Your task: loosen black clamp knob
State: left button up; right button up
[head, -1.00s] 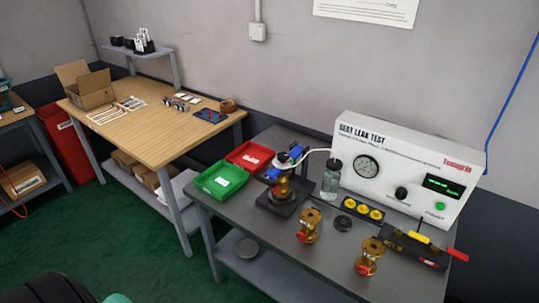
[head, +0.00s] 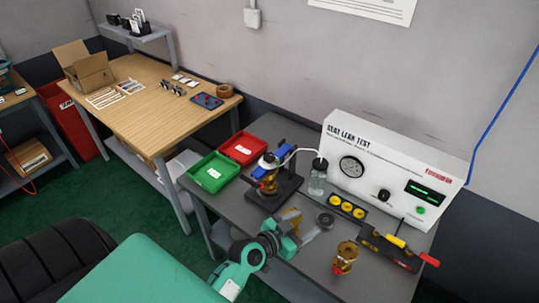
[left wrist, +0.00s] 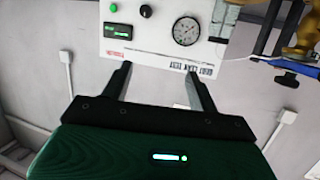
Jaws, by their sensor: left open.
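The clamp stand (head: 288,190) is a dark fixture on the grey bench. It holds a brass valve (head: 267,186) under a blue clamp part (head: 284,152). A small dark spot at the top of the clamp may be the black clamp knob, but it is too small to tell. My left gripper (head: 305,232) is over the bench front, right of and nearer than the stand, apart from it. In the left wrist view the left gripper (left wrist: 160,82) is open and empty between its fingers. My right gripper is not in view.
The white leak tester (head: 395,170) stands behind. A loose brass valve (head: 345,258) is at the front, and another (head: 291,215) is partly hidden behind my gripper. A black disc (head: 325,220), a glass bottle (head: 317,180), a green bin (head: 212,174) and a red bin (head: 243,148) are nearby.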

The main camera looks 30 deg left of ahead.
pick_arm(q)
jog(key=w+a+r+n+t+y, duration=0.2)
jog(key=w+a+r+t, duration=0.1)
jog(key=n+g+y, duration=0.2)
jog(key=n+y, duration=0.6)
jog(key=y, duration=0.4)
send_near(269, 161)
jog(key=x, duration=1.2)
jog(key=shift+w+a+f+p, duration=0.1)
jog(key=shift+p, duration=0.25)
jog(key=c, duration=1)
